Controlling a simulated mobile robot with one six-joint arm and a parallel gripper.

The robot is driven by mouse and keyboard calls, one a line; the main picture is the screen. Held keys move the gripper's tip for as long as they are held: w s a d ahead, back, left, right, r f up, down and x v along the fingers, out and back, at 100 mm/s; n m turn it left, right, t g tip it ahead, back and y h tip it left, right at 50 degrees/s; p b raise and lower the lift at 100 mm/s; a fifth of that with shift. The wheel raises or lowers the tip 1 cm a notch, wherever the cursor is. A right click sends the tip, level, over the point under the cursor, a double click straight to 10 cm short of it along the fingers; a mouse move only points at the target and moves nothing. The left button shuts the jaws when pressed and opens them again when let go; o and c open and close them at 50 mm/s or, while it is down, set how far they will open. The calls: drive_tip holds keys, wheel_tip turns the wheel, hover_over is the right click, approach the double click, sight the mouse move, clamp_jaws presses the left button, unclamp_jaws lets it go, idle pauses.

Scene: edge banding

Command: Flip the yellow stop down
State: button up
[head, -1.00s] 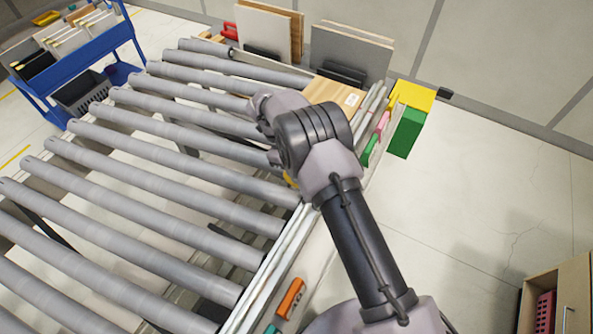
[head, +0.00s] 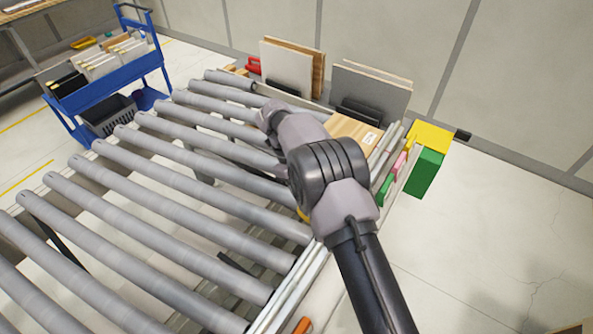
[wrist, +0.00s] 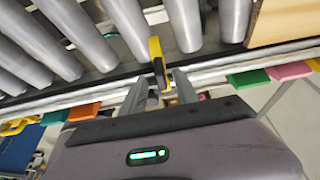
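The yellow stop (wrist: 156,52) stands up at the edge rail of the roller conveyor in the wrist view, with a dark part along its side. My gripper (wrist: 158,82) is open at the rail. One finger is to the left and one to the right of the stop's lower end, with gaps visible. I cannot tell whether either finger touches it. In the head view only a small yellow bit of the stop (head: 303,214) shows beside my arm, which hides the rest and my gripper.
The roller conveyor (head: 150,205) fills the left. A wooden board (head: 352,131) lies at its far right end. Upright panels (head: 370,95) stand behind. Yellow (head: 430,137) and green (head: 426,174) blocks are at the right. Coloured tags (wrist: 247,78) line the rail. The right floor is clear.

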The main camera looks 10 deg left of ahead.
drive_tip(key=p+v, duration=0.1)
drive_tip(key=v, duration=0.9)
drive_tip(key=shift+p, duration=0.4)
drive_tip(key=shift+r, duration=0.1)
drive_tip(key=s+d+r+n+t+y+b, duration=0.1)
drive_tip(key=d+r+n+y+b, duration=0.2)
drive_tip(key=d+r+n+b, duration=0.45)
drive_tip(key=s+d+r+n+t+y+b, duration=0.1)
drive_tip(key=s+d+r+n+t+b, duration=0.25)
drive_tip(key=s+d, duration=0.5)
drive_tip(key=s+d+f+n+t+y+b, duration=0.1)
drive_tip(key=s+d+f+n+b, duration=0.2)
drive_tip(key=s, duration=0.6)
drive_tip(key=s+d+f+n+t+y+b, duration=0.1)
drive_tip(key=s+d+f+n+b, duration=0.2)
drive_tip(key=s, duration=0.7)
wheel_tip(320, 180, down, 4)
drive_tip(key=d+b, duration=0.2)
drive_tip(key=b, duration=0.1)
drive_tip(key=shift+d+n+t, duration=0.3)
drive_tip(key=shift+d+t, duration=0.05)
drive_tip(key=shift+d, duration=0.05)
